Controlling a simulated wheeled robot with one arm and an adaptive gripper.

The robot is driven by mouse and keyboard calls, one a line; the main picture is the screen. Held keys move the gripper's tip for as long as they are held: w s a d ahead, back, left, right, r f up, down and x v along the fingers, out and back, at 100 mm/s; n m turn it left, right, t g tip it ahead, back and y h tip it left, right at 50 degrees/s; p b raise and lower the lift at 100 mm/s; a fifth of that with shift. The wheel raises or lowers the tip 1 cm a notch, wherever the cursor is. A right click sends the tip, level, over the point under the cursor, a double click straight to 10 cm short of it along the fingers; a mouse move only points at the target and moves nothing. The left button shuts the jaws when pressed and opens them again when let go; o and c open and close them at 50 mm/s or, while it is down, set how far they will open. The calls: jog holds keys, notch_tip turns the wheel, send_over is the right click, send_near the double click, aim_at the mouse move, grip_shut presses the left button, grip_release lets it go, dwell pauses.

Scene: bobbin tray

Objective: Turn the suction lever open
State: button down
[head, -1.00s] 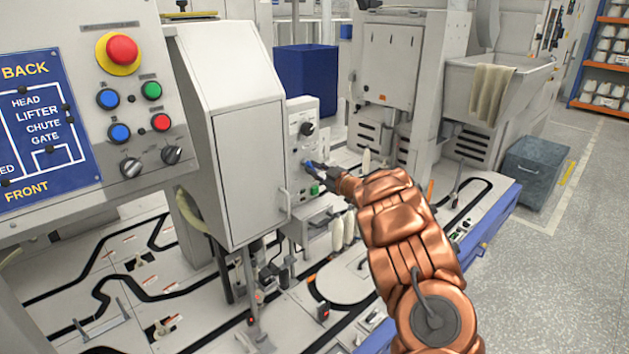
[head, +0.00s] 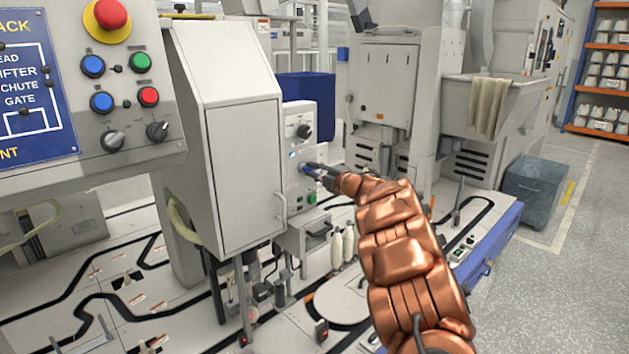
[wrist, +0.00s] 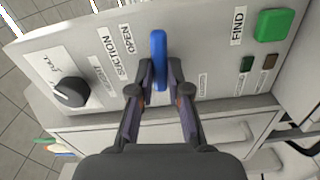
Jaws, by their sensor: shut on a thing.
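The suction lever is a blue handle (wrist: 158,48) on a light grey panel (wrist: 205,75), beside printed SUCTION and OPEN labels in the wrist view. My gripper (wrist: 160,80) is shut on the lever, one finger on each side of its lower part. The lever's long side runs along the direction of the lettering. In the head view my gripper (head: 320,175) is at the front of the control box (head: 292,155), and only a little blue of the lever shows there, the rest hidden by the fingers.
A black knob (wrist: 72,93) and a green FIND button (wrist: 273,25) flank the lever on the same panel. A tall grey cabinet (head: 240,170) stands close left of the box in the head view. White bobbins (head: 342,245) stand below my arm.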

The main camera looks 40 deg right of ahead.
jog(key=shift+n+b, duration=0.45)
jog(key=shift+n, duration=0.25)
jog(key=c, duration=1.1)
grip_release()
jog(key=shift+r, duration=0.1)
jog(key=shift+s+d, duration=0.25)
jog(key=shift+s, duration=1.75)
jog(key=shift+s+d, duration=0.3)
jog(key=shift+s, duration=1.65)
jog(key=shift+s+d, duration=0.25)
jog(key=shift+s, duration=1.75)
